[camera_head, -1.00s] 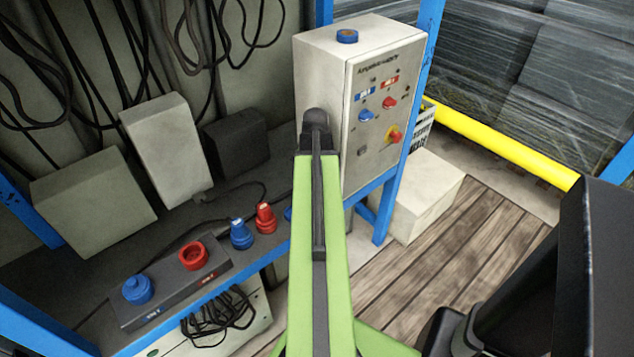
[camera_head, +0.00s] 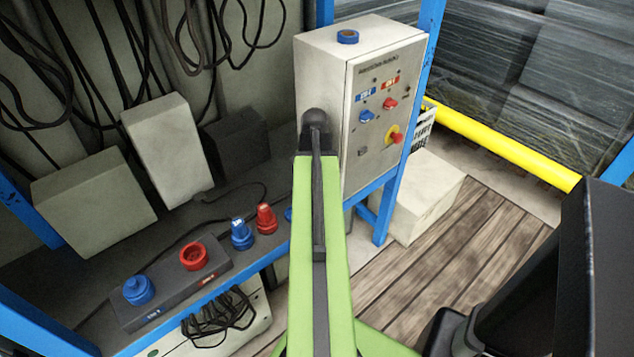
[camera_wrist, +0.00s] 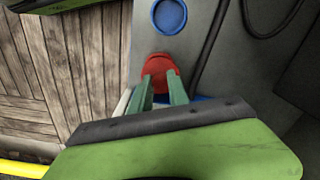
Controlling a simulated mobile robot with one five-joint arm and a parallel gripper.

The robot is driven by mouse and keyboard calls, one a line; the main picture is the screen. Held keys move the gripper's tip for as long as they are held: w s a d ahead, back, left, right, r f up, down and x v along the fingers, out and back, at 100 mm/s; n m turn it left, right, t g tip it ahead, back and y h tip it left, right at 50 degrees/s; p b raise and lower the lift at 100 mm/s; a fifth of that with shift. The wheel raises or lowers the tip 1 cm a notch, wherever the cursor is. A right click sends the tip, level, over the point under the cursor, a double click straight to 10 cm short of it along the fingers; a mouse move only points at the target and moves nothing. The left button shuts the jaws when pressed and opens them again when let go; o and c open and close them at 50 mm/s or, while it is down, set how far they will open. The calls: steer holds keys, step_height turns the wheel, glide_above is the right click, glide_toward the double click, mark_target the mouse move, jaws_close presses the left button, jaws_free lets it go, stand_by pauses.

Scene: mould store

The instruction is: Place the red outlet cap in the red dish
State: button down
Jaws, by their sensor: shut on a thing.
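In the wrist view my gripper (camera_wrist: 162,84) is shut on a red thing between its two green fingers, which I take for the red outlet cap (camera_wrist: 160,84). A red round shape (camera_wrist: 157,64) shows just past the fingertips. I cannot tell how much of it is the cap and how much the red dish, or whether they touch. A round blue dish (camera_wrist: 169,16) lies beyond it on the grey surface. In the head view my arm hides the gripper and the cap, and the red dish is not visible there.
A dark outlet strip with a red outlet (camera_head: 193,256) and a blue one (camera_head: 138,290) stands on the shelf. A blue plug (camera_head: 241,234) and a red plug (camera_head: 265,218) stand beside it. A grey control cabinet (camera_head: 380,110) rises behind my arm. Cables hang behind.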

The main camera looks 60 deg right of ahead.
steer(key=shift+f, duration=0.2)
steer(key=shift+f+b, duration=0.25)
steer(key=shift+b, duration=0.25)
steer(key=shift+f+b, duration=0.3)
stand_by(0.5)
steer(key=c, duration=1.2)
jaws_free()
steer(key=shift+o, duration=2.2)
steer(key=shift+w, duration=0.1)
steer(key=shift+r, duration=0.1)
